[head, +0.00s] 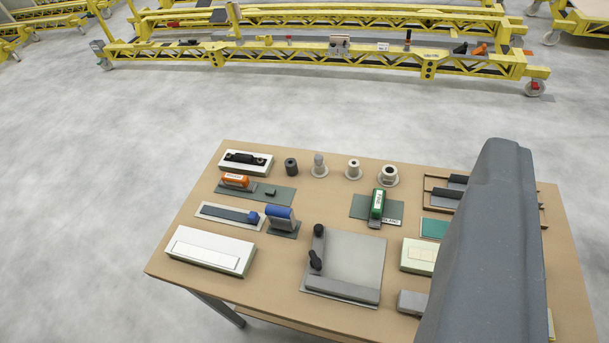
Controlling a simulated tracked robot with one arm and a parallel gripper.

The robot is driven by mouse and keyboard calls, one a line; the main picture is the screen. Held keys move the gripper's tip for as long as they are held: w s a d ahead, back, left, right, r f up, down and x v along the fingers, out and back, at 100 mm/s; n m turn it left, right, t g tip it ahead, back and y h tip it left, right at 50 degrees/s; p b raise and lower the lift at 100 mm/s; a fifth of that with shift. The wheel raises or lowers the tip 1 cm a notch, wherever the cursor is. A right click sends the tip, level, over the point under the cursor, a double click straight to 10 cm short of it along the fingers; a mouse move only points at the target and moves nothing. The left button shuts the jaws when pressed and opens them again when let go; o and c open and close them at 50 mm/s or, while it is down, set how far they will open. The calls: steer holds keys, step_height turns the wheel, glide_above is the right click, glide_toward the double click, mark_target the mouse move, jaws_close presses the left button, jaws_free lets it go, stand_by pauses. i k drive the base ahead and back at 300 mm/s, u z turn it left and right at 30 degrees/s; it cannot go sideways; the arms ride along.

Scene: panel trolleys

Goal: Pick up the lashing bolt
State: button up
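No part in the head view can be told for sure as the lashing bolt. On the back of the tan table (330,207) stand small upright parts: a dark cylinder (291,167), a grey round-headed piece on a disc (319,165), and two pale flanged pieces, a smaller one (353,170) and a larger one (389,176). On the yellow trolley (428,64) beyond, a small dark post with an orange lower part (407,40) stands upright. My gripper is not in view. A large grey part of my arm covers the table's right side.
The table also holds an orange-handled tool (237,181), a blue-handled tool (279,218), a green-handled tool (377,205), a grey plate with dark knobs (352,258) and a white box (210,249). Open grey floor (110,160) lies between the table and the trolleys.

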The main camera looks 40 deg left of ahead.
mark_target(318, 159)
steer(key=u, duration=0.45)
steer(key=i, duration=1)
steer(key=z, duration=0.05)
